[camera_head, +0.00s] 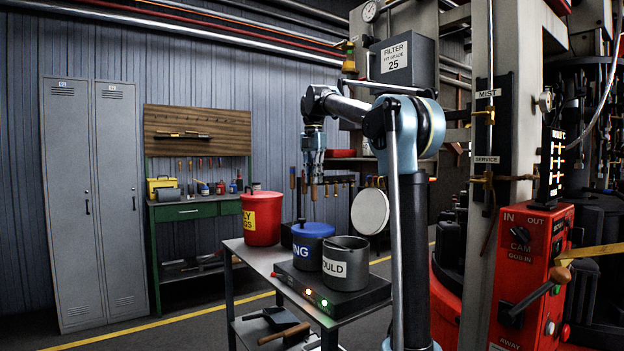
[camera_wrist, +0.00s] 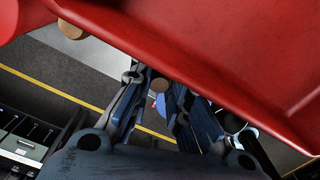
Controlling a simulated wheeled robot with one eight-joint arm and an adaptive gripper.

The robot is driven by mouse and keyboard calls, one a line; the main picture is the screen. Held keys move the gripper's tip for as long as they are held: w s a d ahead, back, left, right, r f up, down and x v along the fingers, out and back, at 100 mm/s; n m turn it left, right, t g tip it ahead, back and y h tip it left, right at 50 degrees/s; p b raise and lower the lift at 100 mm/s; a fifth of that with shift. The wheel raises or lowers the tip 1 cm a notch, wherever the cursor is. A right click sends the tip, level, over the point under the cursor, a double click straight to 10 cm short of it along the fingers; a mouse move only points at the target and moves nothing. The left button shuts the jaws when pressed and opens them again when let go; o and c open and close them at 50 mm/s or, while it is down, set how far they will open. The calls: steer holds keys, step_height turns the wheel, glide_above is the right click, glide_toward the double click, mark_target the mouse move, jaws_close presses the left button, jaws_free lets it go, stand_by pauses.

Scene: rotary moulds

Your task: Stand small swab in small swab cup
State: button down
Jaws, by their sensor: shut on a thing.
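The swab's lower part is mostly hidden by the fingers and cannot be made out clearly. I cannot pick out a small swab cup for certain in either view.
A red surface (camera_wrist: 220,45) lies close to my gripper. Another wooden end (camera_wrist: 70,29) is nearby. A red control box (camera_head: 530,270) stands right.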

steer(key=c, duration=1.4)
jaws_free()
steer(key=shift+c, duration=0.2)
steer(key=shift+r, duration=0.1)
step_height(320, 180, up, 12)
